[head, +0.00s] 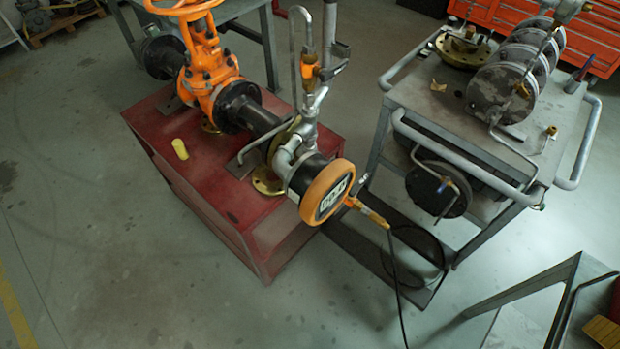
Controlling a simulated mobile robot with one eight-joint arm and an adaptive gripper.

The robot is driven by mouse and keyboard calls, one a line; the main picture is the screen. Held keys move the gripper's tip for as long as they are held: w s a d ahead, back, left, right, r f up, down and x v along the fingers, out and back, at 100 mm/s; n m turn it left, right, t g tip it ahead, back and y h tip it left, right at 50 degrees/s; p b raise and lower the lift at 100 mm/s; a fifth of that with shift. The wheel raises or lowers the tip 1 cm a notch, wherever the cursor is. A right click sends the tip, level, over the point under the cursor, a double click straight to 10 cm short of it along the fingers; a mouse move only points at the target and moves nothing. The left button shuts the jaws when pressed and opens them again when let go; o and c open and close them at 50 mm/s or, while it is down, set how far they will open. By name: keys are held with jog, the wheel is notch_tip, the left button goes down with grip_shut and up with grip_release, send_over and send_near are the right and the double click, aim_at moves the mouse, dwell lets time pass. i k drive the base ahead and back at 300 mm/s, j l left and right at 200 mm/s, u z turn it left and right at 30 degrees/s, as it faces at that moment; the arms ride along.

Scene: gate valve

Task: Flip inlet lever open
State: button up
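An orange gate valve (210,78) with a handwheel, cut off by the top edge, sits on a red stand (205,195). Black pipe (260,118) runs from it to a fitting assembly (300,140) at the stand's near right end. A small brass-orange valve (309,72) stands on the upright pipework there, with a dark part beside it. A thin grey bar (258,142) angles out beside the pipe flange. I cannot tell which part is the inlet lever, or its position. My gripper is not in view.
An orange-rimmed digital gauge (328,192) faces forward, with a black cable (396,285) hanging to the floor. A yellow cylinder (180,149) stands on the red stand. A grey cart (440,95) with discs is right. A grey frame (560,290) is at lower right.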

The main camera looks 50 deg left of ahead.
aim_at(358, 186)
jog(key=u, duration=1.75)
jog(key=i+j+z, duration=0.1)
jog(key=z, duration=0.3)
jog(key=i+j+z, duration=0.1)
jog(key=z, duration=0.3)
jog(key=i+j+z, duration=0.1)
jog(key=z, duration=0.3)
